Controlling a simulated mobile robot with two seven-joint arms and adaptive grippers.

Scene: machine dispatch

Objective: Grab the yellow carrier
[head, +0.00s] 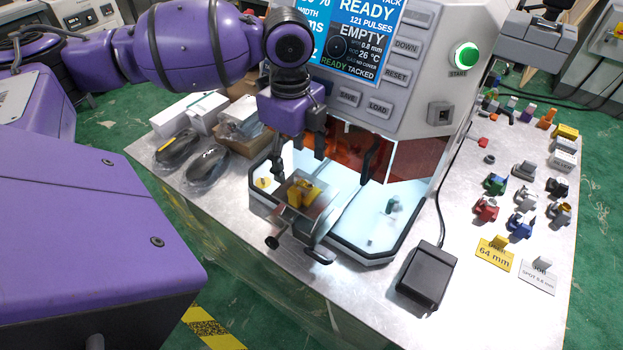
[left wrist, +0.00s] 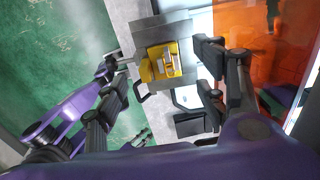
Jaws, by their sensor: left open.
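The yellow carrier (head: 303,194) sits in a small metal fixture with handles (head: 306,212) at the front of the machine's white tray. In the left wrist view the carrier (left wrist: 160,65) lies ahead between the finger sides, with a grey piece on its top. My left gripper (head: 300,168) is just above and behind the carrier, fingers pointing down, open and empty. In the left wrist view its fingers (left wrist: 162,80) stand apart, with no visible contact with the carrier. My right gripper is not seen.
The machine with its lit screen (head: 345,35) and orange window (head: 358,150) stands close behind. Two wrapped dark items (head: 190,155) and boxes lie left. A black pedal (head: 427,276), yellow card (head: 496,252) and several small coloured parts lie right.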

